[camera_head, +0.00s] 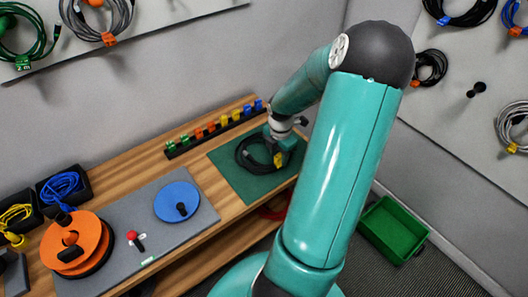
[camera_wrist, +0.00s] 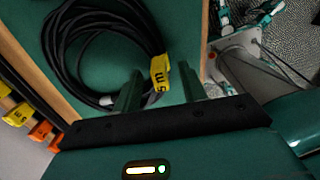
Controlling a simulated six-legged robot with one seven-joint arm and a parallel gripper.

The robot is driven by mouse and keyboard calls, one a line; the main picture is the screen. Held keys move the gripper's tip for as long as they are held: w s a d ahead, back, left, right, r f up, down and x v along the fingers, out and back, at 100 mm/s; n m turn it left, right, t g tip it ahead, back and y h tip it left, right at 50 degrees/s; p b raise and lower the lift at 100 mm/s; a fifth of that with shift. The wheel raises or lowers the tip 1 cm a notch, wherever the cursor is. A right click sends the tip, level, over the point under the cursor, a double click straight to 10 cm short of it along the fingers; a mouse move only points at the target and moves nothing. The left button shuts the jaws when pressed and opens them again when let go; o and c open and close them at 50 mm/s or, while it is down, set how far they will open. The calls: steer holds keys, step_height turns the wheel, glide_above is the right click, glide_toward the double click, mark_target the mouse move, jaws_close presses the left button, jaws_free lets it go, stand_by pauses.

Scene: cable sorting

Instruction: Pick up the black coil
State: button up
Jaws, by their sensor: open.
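The black coil (camera_head: 243,156) lies on a dark green mat (camera_head: 233,187) on the wooden bench. It carries a yellow tag (camera_head: 279,159). In the wrist view the coil (camera_wrist: 88,32) fills the upper left, and its yellow tag (camera_wrist: 159,72) stands close to the left finger. My gripper (camera_wrist: 165,90) is open, with its two green fingers apart at the coil's right edge. I cannot tell whether a finger touches the coil. In the head view my gripper (camera_head: 280,146) is over the right part of the coil and partly hides it.
A rack of coloured clips (camera_head: 212,131) runs behind the mat. A blue disc (camera_head: 177,202) and an orange reel (camera_head: 78,245) stand to the left, near bins of blue cable (camera_head: 62,187) and yellow cable (camera_head: 15,217). A green crate (camera_head: 392,230) is on the floor at right.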

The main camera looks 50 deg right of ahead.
steer(key=shift+f, duration=0.6)
jaws_close()
steer(key=shift+r, duration=0.1)
